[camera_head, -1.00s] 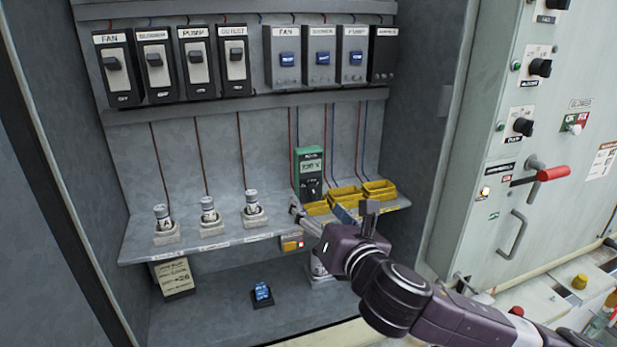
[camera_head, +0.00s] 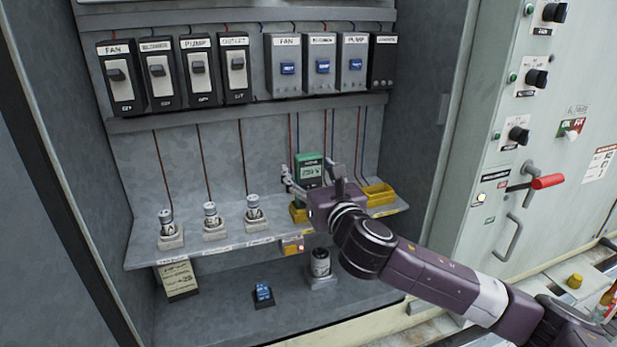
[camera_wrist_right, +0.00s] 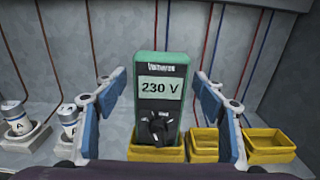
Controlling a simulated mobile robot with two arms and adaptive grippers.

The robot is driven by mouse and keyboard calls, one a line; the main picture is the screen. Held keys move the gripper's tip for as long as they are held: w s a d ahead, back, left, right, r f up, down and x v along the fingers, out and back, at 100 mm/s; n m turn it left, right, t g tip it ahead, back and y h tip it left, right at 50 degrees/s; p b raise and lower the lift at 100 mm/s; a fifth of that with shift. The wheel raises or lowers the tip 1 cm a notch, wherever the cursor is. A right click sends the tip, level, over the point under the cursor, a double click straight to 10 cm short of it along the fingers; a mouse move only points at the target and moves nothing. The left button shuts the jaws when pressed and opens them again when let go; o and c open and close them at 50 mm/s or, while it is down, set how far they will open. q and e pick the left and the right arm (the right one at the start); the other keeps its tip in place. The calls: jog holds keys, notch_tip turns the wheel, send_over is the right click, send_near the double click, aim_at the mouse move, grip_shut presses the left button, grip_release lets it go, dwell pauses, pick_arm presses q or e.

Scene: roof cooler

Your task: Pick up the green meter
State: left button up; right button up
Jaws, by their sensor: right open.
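In the right wrist view the meter (camera_wrist_right: 161,92) is centred, with a display reading 230 V and a dark dial. Its foot is in or just behind a yellow bin; I cannot tell which. My right gripper (camera_head: 312,178) is in front of the meter and hides its lower part in the head view. In the right wrist view the blue-padded fingers of the right gripper (camera_wrist_right: 163,100) are open, one on each side of the meter, with gaps showing. My left gripper is not in view.
Yellow bins (camera_head: 378,194) sit on the shelf (camera_head: 205,247) right of the meter. Fuses on pale bases (camera_head: 254,213) stand to the left. Thin wires run down the back wall. Switch boxes (camera_head: 287,62) hang above. A red-handled lever (camera_head: 547,182) is on the right-hand door.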

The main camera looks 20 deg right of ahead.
jog(key=shift+w, duration=0.15)
jog(key=c, duration=1.5)
jog(key=shift+r, duration=0.1)
notch_tip(320, 180, up, 10)
jog(key=shift+f+b, duration=0.1)
jog(key=shift+b, duration=0.5)
